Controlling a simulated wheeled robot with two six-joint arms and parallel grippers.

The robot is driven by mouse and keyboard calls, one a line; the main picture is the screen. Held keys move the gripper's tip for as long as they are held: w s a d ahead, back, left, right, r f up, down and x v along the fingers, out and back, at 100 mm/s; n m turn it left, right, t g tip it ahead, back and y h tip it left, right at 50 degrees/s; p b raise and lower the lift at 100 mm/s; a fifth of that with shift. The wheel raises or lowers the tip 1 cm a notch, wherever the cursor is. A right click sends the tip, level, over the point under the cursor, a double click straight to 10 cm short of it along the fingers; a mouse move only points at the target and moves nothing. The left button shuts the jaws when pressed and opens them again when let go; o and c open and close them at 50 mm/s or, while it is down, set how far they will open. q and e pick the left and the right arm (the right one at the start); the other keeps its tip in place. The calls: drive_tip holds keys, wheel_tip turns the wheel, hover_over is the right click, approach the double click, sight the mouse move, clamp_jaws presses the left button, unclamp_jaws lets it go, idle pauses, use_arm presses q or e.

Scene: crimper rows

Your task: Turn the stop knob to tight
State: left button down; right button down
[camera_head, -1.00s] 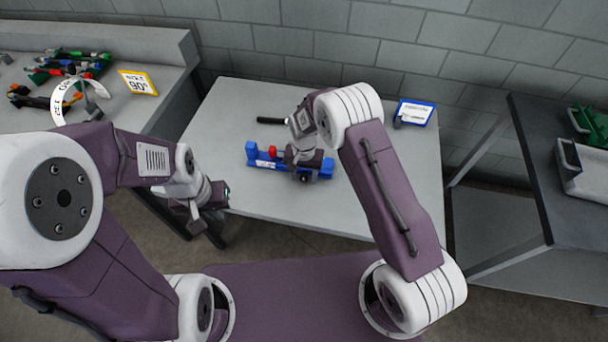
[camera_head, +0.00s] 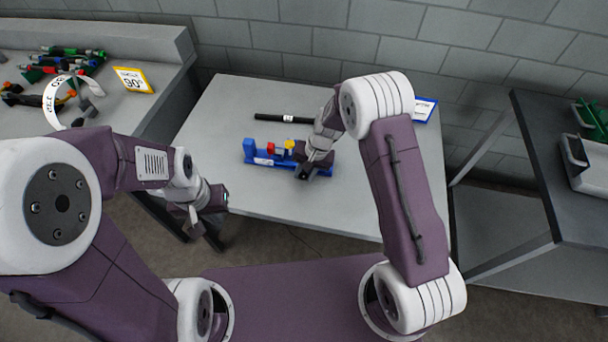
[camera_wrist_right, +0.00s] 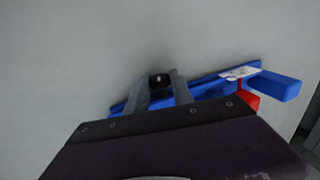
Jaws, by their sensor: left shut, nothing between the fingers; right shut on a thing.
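A blue fixture (camera_head: 250,152) lies on the grey table, with a red block (camera_head: 271,149) and a yellow part (camera_head: 289,144) on it. It also shows in the right wrist view (camera_wrist_right: 275,86), with its white label and red block at the right. My right gripper (camera_head: 306,172) is at the fixture's right end. In the right wrist view a black knob (camera_wrist_right: 158,79) with a small pale mark sits between its fingertips (camera_wrist_right: 161,88), and the gripper is shut on it. My left gripper (camera_head: 222,196) is shut and empty, off the table's left front edge.
A black rod (camera_head: 285,118) lies behind the fixture. A blue-framed sign (camera_head: 425,109) stands at the table's back right. The left bench holds several tools and a yellow sign (camera_head: 134,79). A dark shelf (camera_head: 540,160) stands right. The table's front is clear.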

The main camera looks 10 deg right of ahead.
drive_tip(key=c, duration=1.1)
unclamp_jaws()
drive_tip(key=v, duration=0.9)
drive_tip(key=shift+d+r+p, duration=0.1)
drive_tip(key=shift+p, duration=0.2)
